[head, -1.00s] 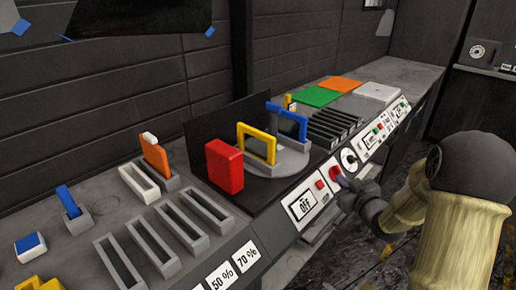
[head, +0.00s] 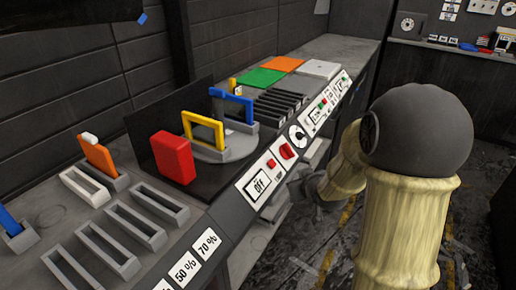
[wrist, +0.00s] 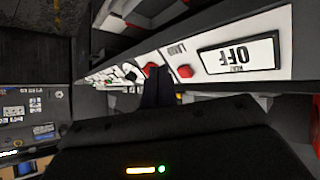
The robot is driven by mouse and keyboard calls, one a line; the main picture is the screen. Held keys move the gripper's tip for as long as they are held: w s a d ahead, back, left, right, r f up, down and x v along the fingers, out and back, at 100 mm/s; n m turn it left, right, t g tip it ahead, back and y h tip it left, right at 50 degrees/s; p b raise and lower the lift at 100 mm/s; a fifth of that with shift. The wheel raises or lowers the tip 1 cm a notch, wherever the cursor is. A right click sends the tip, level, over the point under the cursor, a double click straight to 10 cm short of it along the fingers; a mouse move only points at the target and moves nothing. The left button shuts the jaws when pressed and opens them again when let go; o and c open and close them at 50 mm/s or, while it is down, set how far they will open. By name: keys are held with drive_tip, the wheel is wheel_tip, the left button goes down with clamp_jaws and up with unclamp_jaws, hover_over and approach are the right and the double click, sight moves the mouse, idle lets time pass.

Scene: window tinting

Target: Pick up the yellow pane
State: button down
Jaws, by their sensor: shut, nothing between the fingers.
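The yellow pane (head: 205,131), a dark sheet in a yellow frame, stands upright on a round grey holder (head: 238,147) in the head view. In the wrist view my gripper (wrist: 160,78) is shut and empty, in front of the bench's control panel (wrist: 215,55). That view shows the red button and the OFF display upside down, and no yellow pane. In the head view my arm hides most of the gripper, below and right of the panel, well apart from the pane.
A red block (head: 172,158) stands left of the yellow pane, beside a dark upright sheet. Grey slotted racks (head: 103,250) and an orange piece (head: 97,153) are further left. Green (head: 259,78) and orange sheets lie behind. Open floor (head: 300,255) lies before the bench.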

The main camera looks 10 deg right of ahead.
drive_tip(key=s+a+f+m+g, duration=0.1)
drive_tip(key=s+g, duration=0.1)
drive_tip(key=s, duration=0.4)
drive_tip(key=s+a+f+m+g, duration=0.1)
drive_tip(key=s+g, duration=0.2)
drive_tip(key=s, duration=0.4)
drive_tip(key=s+a+f+m+g+h, duration=0.1)
drive_tip(key=s+g, duration=0.2)
drive_tip(key=s, duration=0.4)
drive_tip(key=shift+s+m, duration=0.15)
drive_tip(key=shift+m, duration=0.15)
drive_tip(key=c, duration=2.2)
unclamp_jaws()
drive_tip(key=shift+r, duration=0.1)
